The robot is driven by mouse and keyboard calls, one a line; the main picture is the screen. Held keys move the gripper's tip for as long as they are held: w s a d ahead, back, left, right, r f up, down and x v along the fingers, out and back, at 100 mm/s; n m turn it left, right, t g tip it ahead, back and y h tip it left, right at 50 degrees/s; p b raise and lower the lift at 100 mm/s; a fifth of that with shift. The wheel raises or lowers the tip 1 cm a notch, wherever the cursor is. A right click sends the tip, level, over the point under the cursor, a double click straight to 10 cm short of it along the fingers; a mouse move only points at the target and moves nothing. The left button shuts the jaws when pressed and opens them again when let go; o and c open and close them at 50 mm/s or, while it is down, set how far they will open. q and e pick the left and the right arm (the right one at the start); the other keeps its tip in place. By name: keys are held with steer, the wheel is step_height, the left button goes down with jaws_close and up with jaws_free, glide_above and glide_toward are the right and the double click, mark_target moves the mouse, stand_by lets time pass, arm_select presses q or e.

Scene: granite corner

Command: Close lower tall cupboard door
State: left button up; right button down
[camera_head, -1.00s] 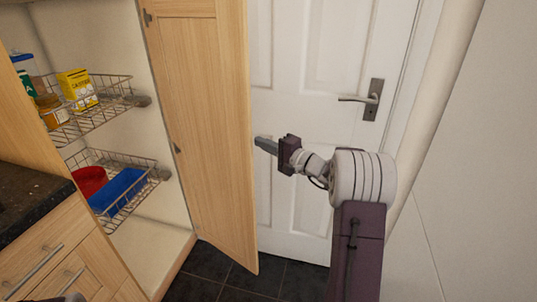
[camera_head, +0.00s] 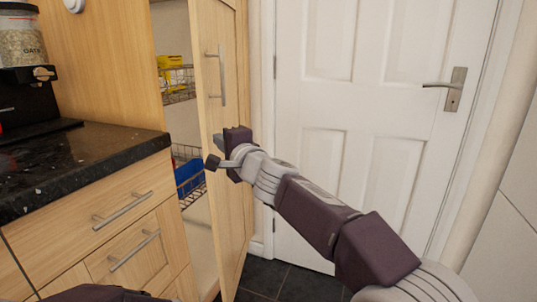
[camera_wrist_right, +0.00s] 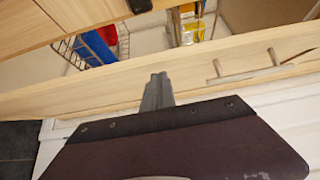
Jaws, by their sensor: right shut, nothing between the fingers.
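The tall cupboard door (camera_head: 209,100) is light wood and stands partly open, seen nearly edge-on in the head view. Its bar handle (camera_head: 222,75) is on the outer face. It also crosses the right wrist view as a pale strip (camera_wrist_right: 60,97), with the handle (camera_wrist_right: 245,66) to the right. My right gripper (camera_head: 219,141) is shut and empty, at the door's free edge below the handle. Its fingers (camera_wrist_right: 158,82) overlap the door strip in the wrist view; I cannot tell whether they touch.
Inside the cupboard are wire baskets with yellow packets (camera_head: 175,75) and a blue container (camera_head: 189,180). A white room door (camera_head: 350,120) is behind. Dark floor tiles (camera_head: 265,278) are clear.

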steer(key=w+a+m+t+h+p, duration=0.1)
steer(key=a+p, duration=0.2)
steer(key=a, duration=0.8)
steer(key=shift+r+h+p, duration=0.15)
steer(key=shift+h+p, duration=0.15)
steer(key=shift+p, duration=0.1)
